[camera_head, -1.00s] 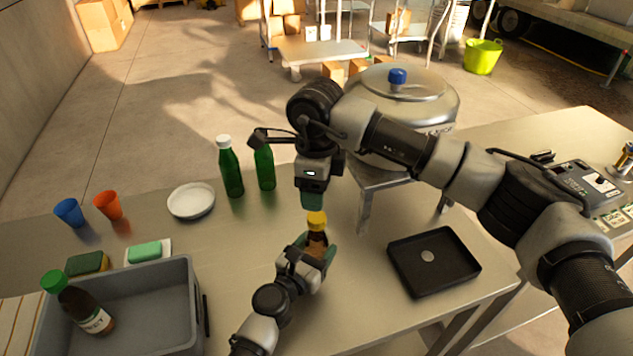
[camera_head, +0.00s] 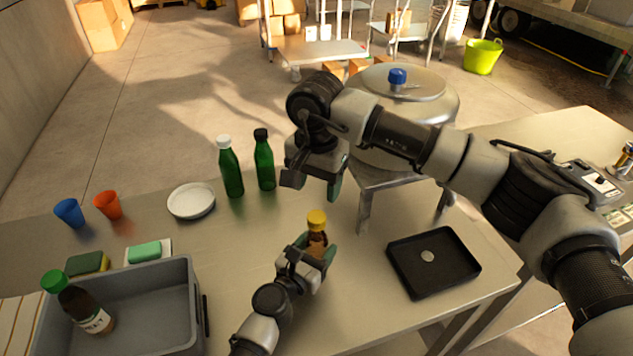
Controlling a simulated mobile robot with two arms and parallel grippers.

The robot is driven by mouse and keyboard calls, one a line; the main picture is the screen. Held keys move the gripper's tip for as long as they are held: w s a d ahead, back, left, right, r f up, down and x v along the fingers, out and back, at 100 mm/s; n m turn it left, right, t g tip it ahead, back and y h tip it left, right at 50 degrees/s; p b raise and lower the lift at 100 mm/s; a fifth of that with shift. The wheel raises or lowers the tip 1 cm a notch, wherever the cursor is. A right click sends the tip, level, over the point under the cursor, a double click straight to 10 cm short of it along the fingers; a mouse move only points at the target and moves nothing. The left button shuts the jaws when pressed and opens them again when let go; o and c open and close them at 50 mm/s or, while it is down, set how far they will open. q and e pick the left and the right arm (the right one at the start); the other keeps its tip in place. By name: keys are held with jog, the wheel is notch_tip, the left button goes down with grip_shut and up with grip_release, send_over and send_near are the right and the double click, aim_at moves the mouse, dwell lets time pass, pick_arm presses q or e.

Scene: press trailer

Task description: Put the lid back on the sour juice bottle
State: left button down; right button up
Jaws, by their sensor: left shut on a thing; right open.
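A small brown bottle (camera_head: 316,243) with a yellow lid (camera_head: 317,220) on its top stands upright on the table. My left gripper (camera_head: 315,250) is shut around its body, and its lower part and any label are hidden. My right gripper (camera_head: 314,184) is open and empty, above the yellow lid and apart from it. Another brown bottle (camera_head: 88,308) with a green cap (camera_head: 54,281) leans in the grey bin; its label seems to end in "EET".
Two green bottles (camera_head: 231,172) (camera_head: 264,165) and a white plate (camera_head: 191,201) stand behind on the left. A black tray (camera_head: 433,286) lies to the right. A large steel vessel (camera_head: 425,95) stands behind my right arm. The grey bin (camera_head: 185,290) is at front left.

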aim_at(316, 216)
jog(key=shift+f, duration=4.05)
